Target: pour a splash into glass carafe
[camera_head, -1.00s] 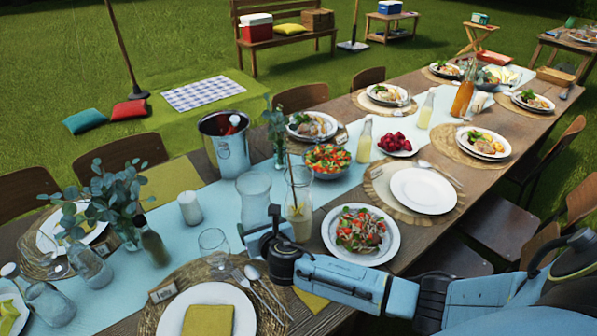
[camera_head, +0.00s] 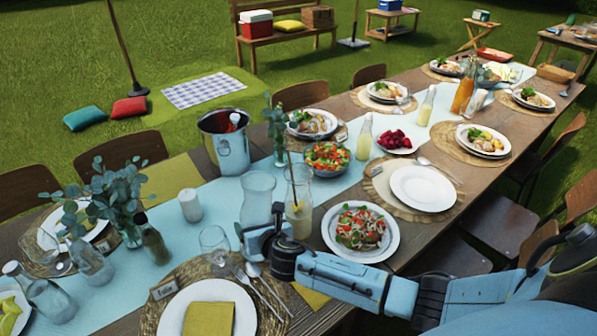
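A clear, wide-mouthed glass vessel (camera_head: 257,193) stands upright on the light blue runner and looks empty. Just right of it stands a clear glass carafe (camera_head: 299,186) with a thin brown stick in its neck and pale yellow contents low down. I cannot tell for sure which of the two is the task's carafe. My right gripper (camera_head: 257,238) reaches in from the right, low in front of both vessels. It overlaps their lower parts in the picture, and its fingers are too hidden to show whether they grip anything. My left gripper is not in view.
A stemmed glass (camera_head: 214,245) stands left of my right gripper. A salad plate (camera_head: 360,231) lies to the right, and a plate with a yellow napkin (camera_head: 208,317) is in front. A metal ice bucket (camera_head: 225,148) and salad bowl (camera_head: 327,158) stand behind.

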